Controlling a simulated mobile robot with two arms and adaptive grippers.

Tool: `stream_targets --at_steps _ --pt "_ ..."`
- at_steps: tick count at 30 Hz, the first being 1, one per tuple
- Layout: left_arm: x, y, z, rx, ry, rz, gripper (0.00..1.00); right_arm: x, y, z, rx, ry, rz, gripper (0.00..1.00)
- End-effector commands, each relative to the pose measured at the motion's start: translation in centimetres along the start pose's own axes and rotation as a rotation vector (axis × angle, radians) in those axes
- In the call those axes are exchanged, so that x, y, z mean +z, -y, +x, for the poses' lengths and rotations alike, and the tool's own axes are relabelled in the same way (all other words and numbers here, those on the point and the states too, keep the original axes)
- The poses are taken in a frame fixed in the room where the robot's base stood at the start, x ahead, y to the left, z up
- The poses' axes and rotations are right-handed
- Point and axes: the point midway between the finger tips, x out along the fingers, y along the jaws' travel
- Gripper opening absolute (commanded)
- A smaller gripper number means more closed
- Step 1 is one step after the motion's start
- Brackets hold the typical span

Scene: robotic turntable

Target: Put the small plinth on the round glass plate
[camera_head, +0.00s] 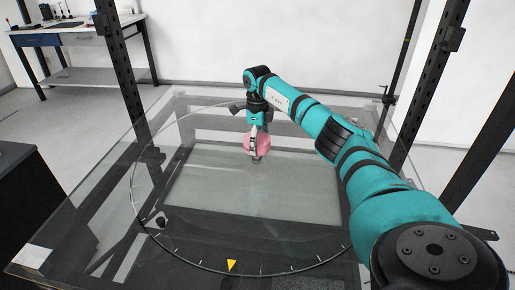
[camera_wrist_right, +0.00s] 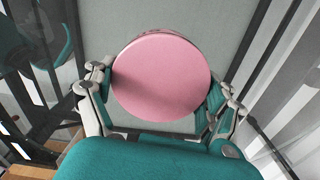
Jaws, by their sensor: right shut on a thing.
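The small plinth (camera_wrist_right: 160,78) is a pink round disc-like block. In the right wrist view it sits between the two fingers of my right gripper (camera_wrist_right: 157,98), which is shut on it. In the head view the pink plinth (camera_head: 262,146) shows at the end of my right arm, partly hidden by the gripper (camera_head: 256,146). The round glass plate (camera_head: 180,242) is clear with a dark rim and white tick marks. The plinth is over the far part of the plate; I cannot tell whether it touches the glass. My left gripper is not in view.
A yellow triangle marker (camera_head: 232,265) lies at the near edge of the plate. Dark upright posts (camera_head: 122,70) stand at the left and right of the glass table. A workbench (camera_head: 75,28) stands far left. The near middle of the plate is clear.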

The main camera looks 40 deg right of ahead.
Motion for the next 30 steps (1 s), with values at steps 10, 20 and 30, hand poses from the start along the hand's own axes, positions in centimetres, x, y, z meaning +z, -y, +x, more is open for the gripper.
stream_targets --at_steps 10,20,30 --pt "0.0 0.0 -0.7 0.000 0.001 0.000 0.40 0.1 0.2 2.4 0.004 -0.004 0.000 0.48" --pt "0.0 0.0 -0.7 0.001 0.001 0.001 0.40 0.1 0.3 3.6 0.000 -0.001 0.000 0.48" --pt "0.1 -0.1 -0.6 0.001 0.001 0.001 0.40 0.1 0.3 3.9 0.001 -0.001 0.000 1.00"
